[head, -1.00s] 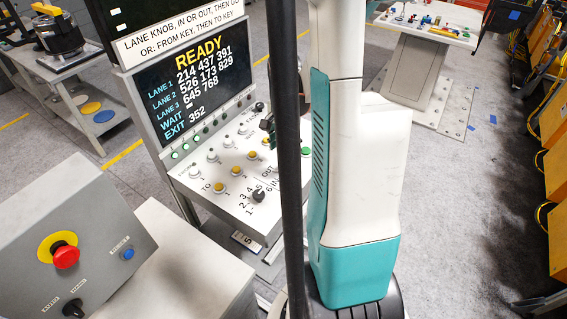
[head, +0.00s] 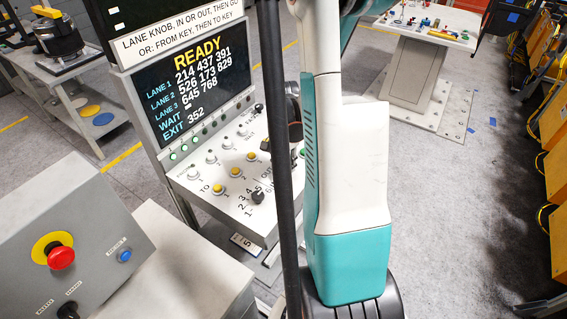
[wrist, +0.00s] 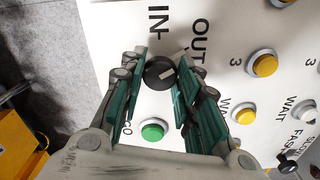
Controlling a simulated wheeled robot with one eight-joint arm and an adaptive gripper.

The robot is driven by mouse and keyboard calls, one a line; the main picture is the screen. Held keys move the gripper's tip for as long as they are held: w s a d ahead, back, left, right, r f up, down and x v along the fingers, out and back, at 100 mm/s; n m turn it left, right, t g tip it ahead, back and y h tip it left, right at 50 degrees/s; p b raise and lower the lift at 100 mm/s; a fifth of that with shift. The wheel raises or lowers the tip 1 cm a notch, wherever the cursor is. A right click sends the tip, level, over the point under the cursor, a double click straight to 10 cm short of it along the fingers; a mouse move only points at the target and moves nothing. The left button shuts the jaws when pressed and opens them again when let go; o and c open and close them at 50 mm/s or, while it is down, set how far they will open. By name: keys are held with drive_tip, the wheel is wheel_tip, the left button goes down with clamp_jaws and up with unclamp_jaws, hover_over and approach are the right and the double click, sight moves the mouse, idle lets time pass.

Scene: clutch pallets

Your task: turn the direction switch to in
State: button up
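The direction switch is a round black knob (wrist: 160,73) with a light pointer mark, on a white sloped panel between the printed labels IN and OUT. The mark slants toward the OUT side. My gripper (wrist: 162,60) is open, its green-padded fingers on either side of the knob in the wrist view. The gaps are small, and I cannot tell whether either finger touches it. In the head view the switch is hidden behind a dark pole and my arm. The console screen (head: 196,88) reads READY.
A green button (wrist: 152,130) lies between the fingers, nearer the wrist. Yellow buttons (wrist: 264,64) and a small black lever (wrist: 287,162) are to the right. A grey box with a red stop button (head: 61,257) stands at the front left.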

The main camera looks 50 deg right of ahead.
drive_tip(key=shift+c, duration=0.3)
drive_tip(key=n+b, duration=0.2)
drive_tip(key=n, duration=0.4)
drive_tip(key=shift+b, duration=0.4)
drive_tip(key=n+b, duration=0.1)
drive_tip(key=n, duration=0.4)
drive_tip(key=shift+n+b, duration=0.35)
drive_tip(key=shift+n, duration=0.05)
drive_tip(key=o, duration=1.1)
drive_tip(key=shift+r, duration=0.1)
wheel_tip(320, 180, up, 12)
drive_tip(key=shift+f, duration=0.1)
idle(0.3)
